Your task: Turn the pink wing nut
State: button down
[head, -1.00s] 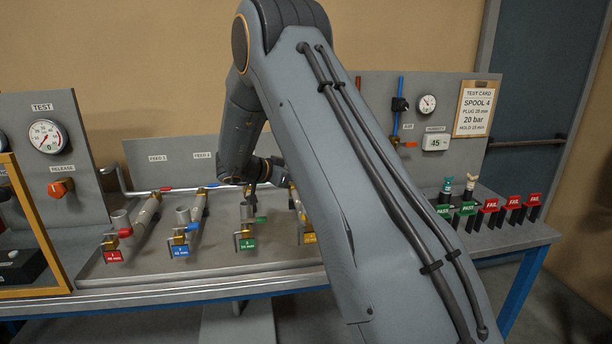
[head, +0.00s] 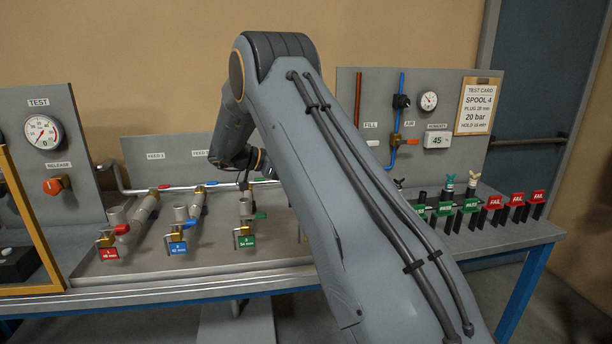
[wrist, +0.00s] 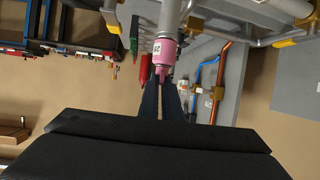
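In the wrist view a pink plug (wrist: 163,50) with a white number label sits at the end of a grey pipe. A smaller pink piece, seemingly its wing nut (wrist: 160,72), sticks out toward my gripper (wrist: 163,84). The dark fingertips are right at this piece, one on each side as seen. I cannot tell whether they touch or grip it. In the head view my gripper (head: 244,184) is small and partly hidden behind my arm, over the back of the bench. The pink plug does not show there.
Pipes with red (head: 109,252), blue (head: 178,247) and green (head: 245,241) tags stand on the bench tray. A gauge panel (head: 43,165) is at left. Green PASS and red FAIL tags (head: 493,202) stand at right.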

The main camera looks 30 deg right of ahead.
jog(key=shift+r, duration=0.25)
jog(key=c, duration=2)
grip_release()
jog(key=shift+f, duration=0.1)
jog(key=shift+b+v, duration=1.45)
jog(key=shift+v, duration=2.55)
jog(key=shift+f, duration=0.1)
